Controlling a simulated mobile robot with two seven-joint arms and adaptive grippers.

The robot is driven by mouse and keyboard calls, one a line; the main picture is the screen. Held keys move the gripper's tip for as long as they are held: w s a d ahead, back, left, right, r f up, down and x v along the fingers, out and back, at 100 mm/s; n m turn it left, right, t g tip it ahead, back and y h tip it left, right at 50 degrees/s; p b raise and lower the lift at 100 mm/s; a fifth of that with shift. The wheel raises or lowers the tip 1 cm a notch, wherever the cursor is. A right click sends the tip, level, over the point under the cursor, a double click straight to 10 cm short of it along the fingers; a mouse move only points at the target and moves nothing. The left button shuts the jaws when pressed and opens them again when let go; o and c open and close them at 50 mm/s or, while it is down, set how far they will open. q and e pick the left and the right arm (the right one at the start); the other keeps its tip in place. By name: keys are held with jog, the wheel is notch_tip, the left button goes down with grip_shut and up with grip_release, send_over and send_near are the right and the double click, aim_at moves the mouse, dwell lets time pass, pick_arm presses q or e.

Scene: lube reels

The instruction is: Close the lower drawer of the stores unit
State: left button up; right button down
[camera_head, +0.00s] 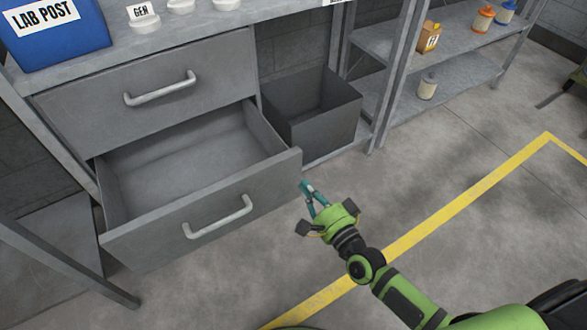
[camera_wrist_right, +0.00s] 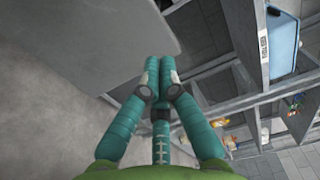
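The stores unit (camera_head: 245,20) is grey metal with two drawers. The lower drawer (camera_head: 150,237) is pulled well out, and its inside looks empty. Its front carries a pale bar handle (camera_head: 218,218). The upper drawer (camera_head: 75,112) is shut, with a similar handle (camera_head: 160,89). My right gripper (camera_head: 305,187) has teal fingers and is just off the right end of the lower drawer's front; I cannot tell if it touches. In the wrist view its fingers (camera_wrist_right: 159,68) are together with nothing between them. My left gripper is not in view.
An open dark bin (camera_head: 320,112) stands right of the drawers. A blue "LAB POST" box (camera_head: 55,40) sits on the unit's top. A shelf rack (camera_head: 460,85) with bottles and a small box stands at the back right. Floor around a yellow line (camera_head: 455,200) is clear.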

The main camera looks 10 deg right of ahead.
aim_at(287, 162)
jog(key=x, duration=0.6)
jog(key=shift+w+a, duration=0.15)
jog(key=shift+w, duration=0.35)
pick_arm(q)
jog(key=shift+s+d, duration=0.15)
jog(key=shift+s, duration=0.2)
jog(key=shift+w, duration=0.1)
pick_arm(e)
jog(key=shift+w, duration=0.1)
